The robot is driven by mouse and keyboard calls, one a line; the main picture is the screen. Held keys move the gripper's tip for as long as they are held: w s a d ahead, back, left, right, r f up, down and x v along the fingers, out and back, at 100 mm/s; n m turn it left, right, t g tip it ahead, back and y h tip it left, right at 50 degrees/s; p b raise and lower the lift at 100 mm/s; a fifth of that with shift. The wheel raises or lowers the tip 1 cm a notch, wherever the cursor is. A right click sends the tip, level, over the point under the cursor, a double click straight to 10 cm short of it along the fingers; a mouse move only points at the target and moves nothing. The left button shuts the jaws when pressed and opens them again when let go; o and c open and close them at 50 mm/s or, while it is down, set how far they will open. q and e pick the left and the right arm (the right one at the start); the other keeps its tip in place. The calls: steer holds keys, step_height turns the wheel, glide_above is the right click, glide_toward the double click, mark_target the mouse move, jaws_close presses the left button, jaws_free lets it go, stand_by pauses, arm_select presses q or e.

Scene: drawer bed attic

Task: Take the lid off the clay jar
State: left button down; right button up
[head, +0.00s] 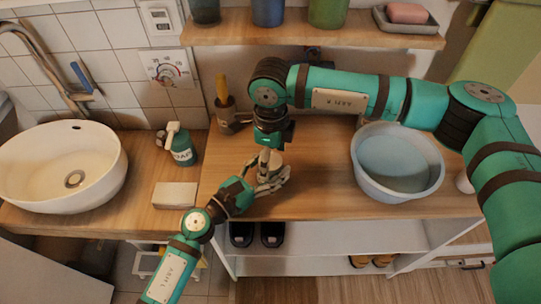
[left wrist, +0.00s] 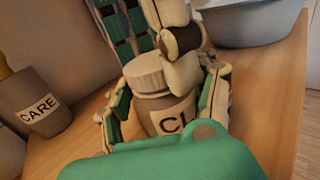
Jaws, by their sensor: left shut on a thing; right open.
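The clay jar (left wrist: 168,114), with a label starting "CL", stands upright on the wooden counter, partly hidden by fingers. Its pale ribbed lid (left wrist: 147,72) sits on top of it. My left gripper (head: 264,178) is shut around the jar's body, with a finger on each side in the left wrist view (left wrist: 160,118). My right gripper (head: 272,152) reaches down from above and is open. In the left wrist view a finger of it (left wrist: 183,45) is close beside the lid; whether it touches cannot be told.
A grey-blue basin (head: 398,186) stands right of the jar. A "CARE" cup (left wrist: 35,105) stands left of it. The soap bottle (head: 181,145), a pale block (head: 175,195) and a white sink (head: 60,165) are further left. A shelf (head: 310,36) hangs above.

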step_height(320, 180, up, 4)
steer(key=shift+r, duration=0.25)
steer(key=shift+c, duration=0.2)
steer(key=m, duration=0.1)
steer(key=r+m, duration=0.1)
steer(key=m, duration=0.2)
steer(key=shift+r+m, duration=0.35)
steer(key=shift+m, duration=0.05)
steer(key=m, duration=0.1)
steer(key=r+m, duration=0.1)
steer(key=m, duration=0.3)
steer(key=shift+r, duration=0.3)
steer(key=shift+f, duration=0.2)
step_height(320, 180, down, 8)
steer(key=shift+r, duration=0.25)
steer(key=shift+c, duration=0.3)
